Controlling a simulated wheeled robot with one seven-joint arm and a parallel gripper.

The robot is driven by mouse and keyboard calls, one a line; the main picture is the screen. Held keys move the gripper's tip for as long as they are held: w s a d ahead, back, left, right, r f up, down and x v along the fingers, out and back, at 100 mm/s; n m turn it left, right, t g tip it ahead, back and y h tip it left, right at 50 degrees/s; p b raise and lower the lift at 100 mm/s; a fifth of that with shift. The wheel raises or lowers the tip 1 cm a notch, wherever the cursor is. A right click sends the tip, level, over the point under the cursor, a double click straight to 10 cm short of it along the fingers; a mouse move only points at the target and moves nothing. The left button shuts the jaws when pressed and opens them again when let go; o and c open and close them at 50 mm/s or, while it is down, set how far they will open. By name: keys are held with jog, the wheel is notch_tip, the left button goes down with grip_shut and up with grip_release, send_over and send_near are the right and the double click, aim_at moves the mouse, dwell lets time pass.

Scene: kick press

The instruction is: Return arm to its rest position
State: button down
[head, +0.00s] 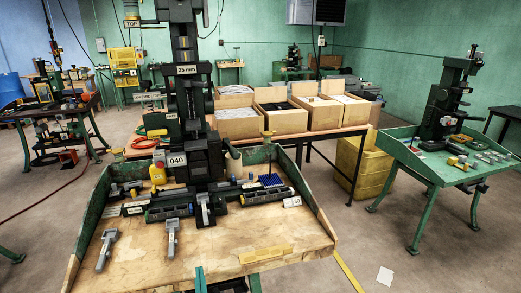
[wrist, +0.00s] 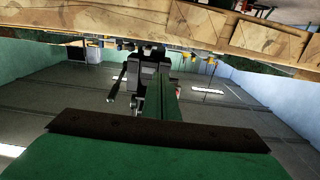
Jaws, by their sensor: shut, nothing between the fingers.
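My gripper (head: 199,272) shows at the bottom edge of the head view as two green fingers pressed together, in front of the workbench's near edge. Most of the arm is out of frame. In the wrist view the shut green fingers (wrist: 164,88) stand in the middle, with nothing between them. The wrist picture appears upside down, with ceiling lights low in it. The black kick press (head: 184,120) stands upright at the back of the workbench (head: 200,240), and a dark machine, likely the press, shows behind the fingers (wrist: 146,68).
Metal tools (head: 107,248) lie on the bench, with a yellow bottle (head: 158,170) by the press. Open boxes (head: 236,124) stand on a table behind. A green side table (head: 440,165) stands at right and another machine bench (head: 60,110) at left. Floor between is mostly clear.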

jog(key=s+d+f+m+h, duration=0.1)
jog(key=s+d+f, duration=0.25)
jog(key=s, duration=0.45)
jog(key=s+d+f+m+g+h, duration=0.1)
jog(key=s+d+f, duration=0.25)
jog(key=s, duration=0.35)
jog(key=s+d+f+m+h, duration=0.15)
jog(key=s+d, duration=0.25)
jog(key=s, duration=0.4)
jog(key=s+d+r, duration=0.2)
jog(key=s+d, duration=0.2)
jog(key=s, duration=0.6)
jog(key=s+d+r+g+h, duration=0.1)
jog(key=s+d+r, duration=0.2)
jog(key=s, duration=0.7)
jog(key=shift+s+d, duration=0.4)
jog(key=shift+d, duration=0.15)
jog(key=shift+w+h, duration=0.1)
jog(key=shift+h, duration=0.15)
